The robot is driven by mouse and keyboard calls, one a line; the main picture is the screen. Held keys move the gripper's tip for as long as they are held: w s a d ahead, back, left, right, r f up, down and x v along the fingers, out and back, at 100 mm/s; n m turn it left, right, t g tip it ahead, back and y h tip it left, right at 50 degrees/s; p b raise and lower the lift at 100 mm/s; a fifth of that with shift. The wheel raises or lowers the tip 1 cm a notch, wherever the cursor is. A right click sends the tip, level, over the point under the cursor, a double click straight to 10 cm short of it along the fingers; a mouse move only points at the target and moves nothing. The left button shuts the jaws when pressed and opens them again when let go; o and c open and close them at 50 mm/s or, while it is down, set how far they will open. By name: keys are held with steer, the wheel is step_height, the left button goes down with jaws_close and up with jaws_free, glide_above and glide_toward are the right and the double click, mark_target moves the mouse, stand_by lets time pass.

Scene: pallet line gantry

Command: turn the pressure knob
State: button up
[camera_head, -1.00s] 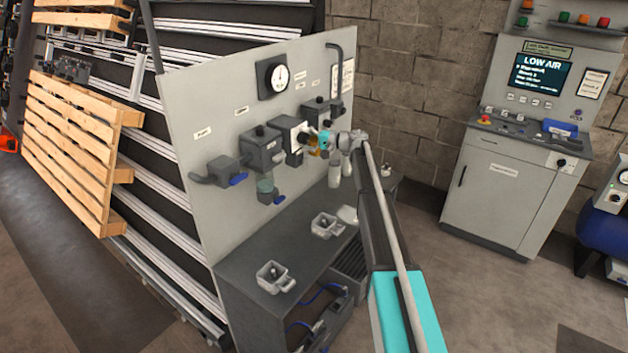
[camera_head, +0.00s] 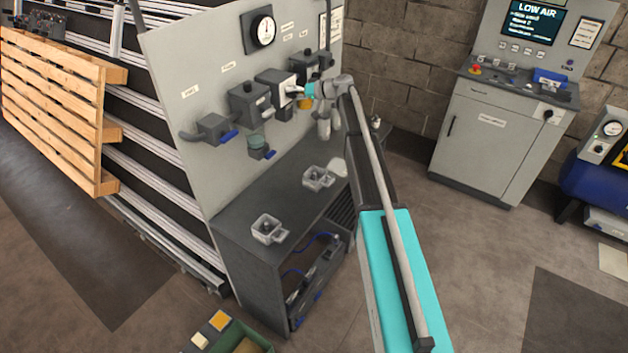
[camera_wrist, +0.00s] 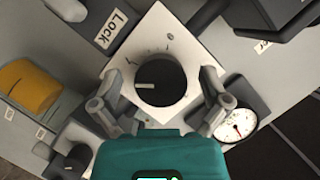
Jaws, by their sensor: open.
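The pressure knob (camera_wrist: 160,79) is round and black with a pale pointer mark, on a white square plate (camera_wrist: 148,42) in the wrist view. My gripper (camera_wrist: 158,90) is open, with one finger on each side of the knob and a visible gap to it. In the head view my gripper (camera_head: 298,91) is at the panel, in front of the white-faced unit (camera_head: 278,84). It hides the knob there. A dial gauge (camera_wrist: 237,124) shows at the right in the wrist view, and a larger gauge (camera_head: 262,31) is at the panel's top in the head view.
A "Lock" label (camera_wrist: 109,30) and a yellow part (camera_wrist: 30,86) lie left of the knob. Grey valve blocks (camera_head: 249,103) crowd the panel. A bench (camera_head: 235,215) with small clear bowls stands below. A control cabinet (camera_head: 490,140) is at right; open floor lies between.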

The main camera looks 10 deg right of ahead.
steer(key=n+h+p, duration=0.1)
steer(key=n, duration=0.1)
steer(key=shift+n+t+h, duration=0.3)
steer(key=shift+n+t, duration=0.1)
steer(key=n+t+h, duration=0.1)
steer(key=n, duration=0.1)
steer(key=shift+n+p, duration=0.4)
steer(key=a+r+p+v, duration=0.1)
steer(key=p+v, duration=0.5)
steer(key=v, duration=0.8)
steer(key=s+a+f+m+g+h+b, duration=0.1)
steer(key=s+a+f+g+h+b, duration=0.1)
steer(key=s+f+b, duration=0.4)
steer(key=s+a+f+m+g+h+b, duration=0.2)
steer(key=s+a+f+b, duration=0.3)
steer(key=s+f, duration=1)
steer(key=shift+a+f+m+g+h+b, duration=0.35)
steer(key=shift+g+h+b, duration=0.15)
steer(key=shift+g+b, duration=0.45)
steer(key=shift+s, duration=0.1)
steer(key=s+f+m+g+h, duration=0.1)
steer(key=s+m+h, duration=0.1)
steer(key=s, duration=0.6)
steer(key=s+d+f+m+g+h, duration=0.1)
steer(key=s+f+m+g+h, duration=0.1)
steer(key=s, duration=0.7)
steer(key=shift+s+d+m+h, duration=0.25)
steer(key=shift+s+m+h, duration=0.1)
steer(key=shift+h, duration=0.35)
